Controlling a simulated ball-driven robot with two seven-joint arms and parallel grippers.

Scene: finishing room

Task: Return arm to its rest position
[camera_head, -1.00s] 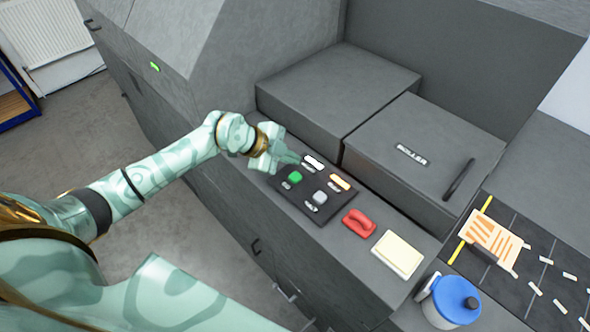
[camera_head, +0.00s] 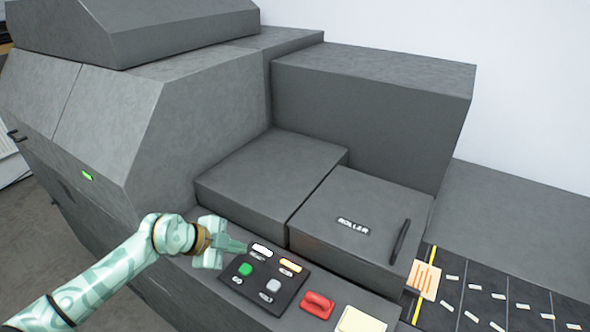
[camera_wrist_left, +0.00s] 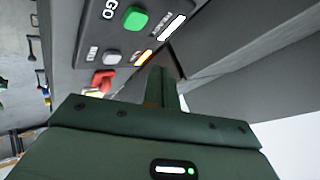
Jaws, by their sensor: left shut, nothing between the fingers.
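My left arm comes in from the left in the head view. Its left gripper (camera_head: 240,247) is shut and empty, at the upper left corner of the black control panel (camera_head: 246,291). The closed fingers (camera_wrist_left: 162,88) also show in the left wrist view, close to the panel with its green button (camera_wrist_left: 135,18) and grey button (camera_wrist_left: 111,54). I cannot tell whether the fingertips touch the panel. My right gripper is not in view.
The grey machine has a roller cover (camera_head: 350,205) with a black handle behind the panel. A red object (camera_head: 318,304) and a cream pad (camera_head: 360,320) lie right of the panel. A dark conveyor (camera_head: 480,275) with small pale pieces and an orange-striped sheet (camera_head: 425,279) lies at the right.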

